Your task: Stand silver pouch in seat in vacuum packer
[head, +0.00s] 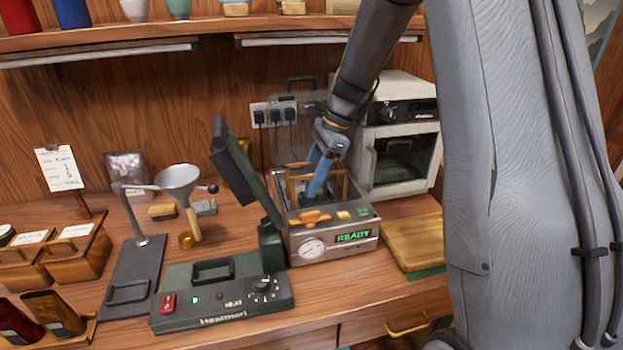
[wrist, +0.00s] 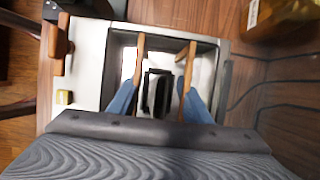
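The vacuum packer (head: 335,243) stands on the counter, its green display reading READY. Its open chamber also shows in the wrist view (wrist: 222,75), with two wooden rails (wrist: 139,52) inside. My gripper (head: 316,190) reaches down into this chamber, its blue fingers between the upright wooden parts. In the wrist view the fingers (wrist: 158,92) are apart, with a gap between them. A narrow dark shape with pale edges (wrist: 157,92) lies below that gap; I cannot tell whether it is the seat or the silver pouch. I cannot make out the silver pouch for certain.
A dark green heat sealer (head: 220,297) with a raised arm stands left of the packer. A funnel stand (head: 178,178), red and gold pouches (head: 55,312) and wooden boxes (head: 80,250) are further left. A wooden board (head: 415,240) lies right, before a white oven (head: 403,150).

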